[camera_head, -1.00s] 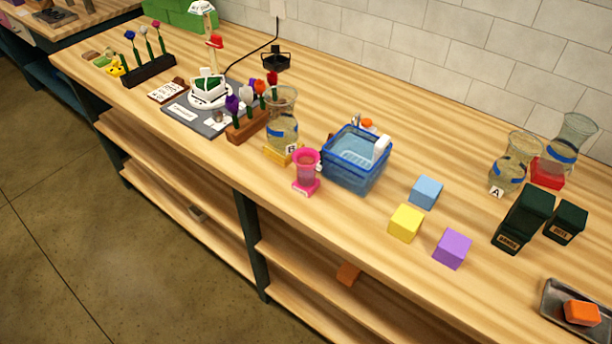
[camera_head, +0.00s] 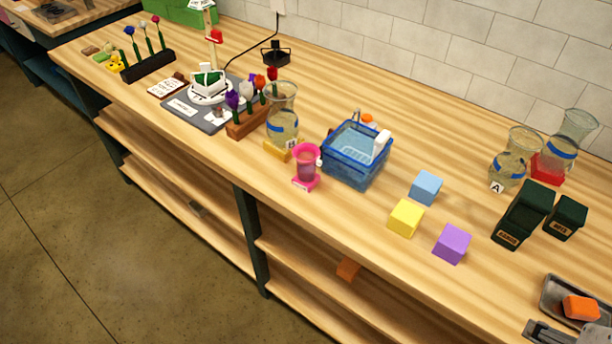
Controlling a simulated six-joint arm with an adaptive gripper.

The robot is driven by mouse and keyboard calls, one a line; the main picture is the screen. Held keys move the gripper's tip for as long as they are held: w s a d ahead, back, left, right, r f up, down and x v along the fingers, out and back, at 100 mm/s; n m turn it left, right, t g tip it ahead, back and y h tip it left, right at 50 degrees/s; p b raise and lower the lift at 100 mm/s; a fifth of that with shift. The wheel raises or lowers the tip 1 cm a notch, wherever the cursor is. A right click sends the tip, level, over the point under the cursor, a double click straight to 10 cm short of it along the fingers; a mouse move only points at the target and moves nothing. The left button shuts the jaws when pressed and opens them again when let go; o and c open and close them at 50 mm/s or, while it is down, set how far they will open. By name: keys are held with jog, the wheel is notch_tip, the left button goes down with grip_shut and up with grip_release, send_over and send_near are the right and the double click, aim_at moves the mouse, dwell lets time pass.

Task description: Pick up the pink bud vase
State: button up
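The pink bud vase (camera_head: 306,165) stands upright near the front edge of the wooden bench, left of the blue basket and in front of the large glass vase marked B (camera_head: 283,122). It has a flared, see-through pink body and a pink square base with a small label. A grey part of my gripper (camera_head: 562,333) shows at the bottom right corner, far from the pink vase and in front of the metal tray. Most of it is cut off by the frame, so its opening is hidden.
The blue basket (camera_head: 342,172) is close on the pink vase's right. Yellow (camera_head: 406,218), blue (camera_head: 425,188) and purple (camera_head: 452,244) cubes lie farther right. Dark green bins (camera_head: 524,216) and a metal tray (camera_head: 556,292) stand at the right. A flower rack (camera_head: 247,123) is left.

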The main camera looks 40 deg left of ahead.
jog(key=w+a+n+t+y, duration=0.1)
jog(key=w+a+y, duration=0.1)
jog(key=w+a, duration=0.65)
jog(key=w+a+n+t+y, duration=0.15)
jog(key=w+a, duration=0.35)
jog(key=a, duration=0.7)
jog(key=w+a+t+y, duration=0.2)
jog(key=w+a, duration=0.5)
jog(key=a, duration=0.3)
jog(key=t, duration=0.4)
send_near(301, 165)
jog(key=w+d+r, duration=0.2)
jog(key=w+r, duration=0.1)
jog(key=w, duration=0.7)
jog(key=s+a+f, duration=0.1)
jog(key=s+a+f+n+t+y, duration=0.1)
jog(key=s+f, duration=0.1)
jog(key=s+a+f+n, duration=0.1)
jog(key=s, duration=0.1)
jog(key=shift+s+a+f+t+y, duration=0.15)
jog(key=shift+s+f+t+y, duration=0.1)
jog(key=shift+t, duration=0.1)
jog(key=shift+s+a+f, duration=0.1)
jog(key=shift+s+f, duration=0.05)
jog(key=shift+s, duration=0.15)
jog(key=shift+w, duration=0.1)
jog(key=shift+x, duration=1.25)
